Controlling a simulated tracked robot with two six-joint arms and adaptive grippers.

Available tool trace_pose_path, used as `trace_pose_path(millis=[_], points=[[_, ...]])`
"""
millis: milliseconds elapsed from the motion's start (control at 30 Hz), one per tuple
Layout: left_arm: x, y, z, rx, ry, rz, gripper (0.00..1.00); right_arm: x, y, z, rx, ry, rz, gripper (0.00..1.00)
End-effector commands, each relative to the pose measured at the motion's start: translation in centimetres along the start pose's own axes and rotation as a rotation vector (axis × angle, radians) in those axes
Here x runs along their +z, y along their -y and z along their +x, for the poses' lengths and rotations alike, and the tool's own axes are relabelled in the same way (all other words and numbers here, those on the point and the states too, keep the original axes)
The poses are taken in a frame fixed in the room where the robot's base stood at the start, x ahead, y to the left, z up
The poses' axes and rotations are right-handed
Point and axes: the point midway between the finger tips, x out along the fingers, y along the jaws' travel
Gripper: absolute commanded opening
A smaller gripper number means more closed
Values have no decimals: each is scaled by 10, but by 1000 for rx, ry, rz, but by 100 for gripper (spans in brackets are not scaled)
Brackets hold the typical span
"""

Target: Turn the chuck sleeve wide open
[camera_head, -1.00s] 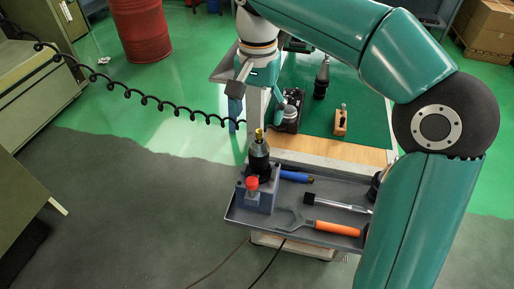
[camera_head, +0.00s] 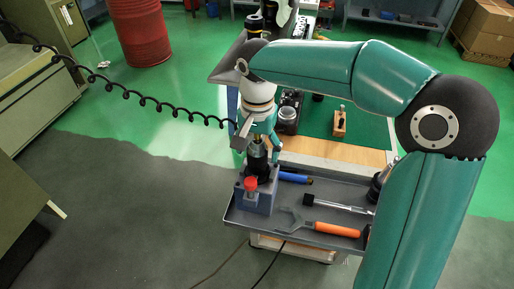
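The chuck (camera_head: 258,163) stands upright in a blue-grey holder block (camera_head: 257,203) with a red knob (camera_head: 250,184) on its front, at the left end of the cart's grey tray. The chuck is dark, with a gold tip. My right gripper (camera_head: 257,149) reaches down over the top of the chuck. Its fingers are spread, one on each side of the chuck's upper part. I cannot tell whether they touch it. The gripper hides part of the chuck's top and the sleeve's exact setting. My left gripper is not in view.
The grey tray (camera_head: 290,228) also holds an orange-handled wrench (camera_head: 335,229), a black-and-silver tool (camera_head: 338,204) and a blue tool (camera_head: 294,178). Behind are a small wooden block (camera_head: 339,124) and a black device (camera_head: 289,113) on the green mat. A coiled black cable (camera_head: 150,99) hangs at left.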

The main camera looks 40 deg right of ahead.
Motion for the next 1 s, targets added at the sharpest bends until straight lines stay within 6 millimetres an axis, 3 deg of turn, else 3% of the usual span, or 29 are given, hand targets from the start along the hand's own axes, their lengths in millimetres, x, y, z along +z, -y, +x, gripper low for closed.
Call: trace_pose_path(millis=[33, 367, 667, 1000], points=[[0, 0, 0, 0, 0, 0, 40, 0, 0, 0, 0, 0, 0, 69], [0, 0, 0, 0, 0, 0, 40, 0, 0, 0, -1, 0, 1, 16], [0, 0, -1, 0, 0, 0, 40, 0, 0, -1, -2, -1, -28, 16], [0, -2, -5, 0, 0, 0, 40, -1, 0, -2, -2, -1, -214, 16]])
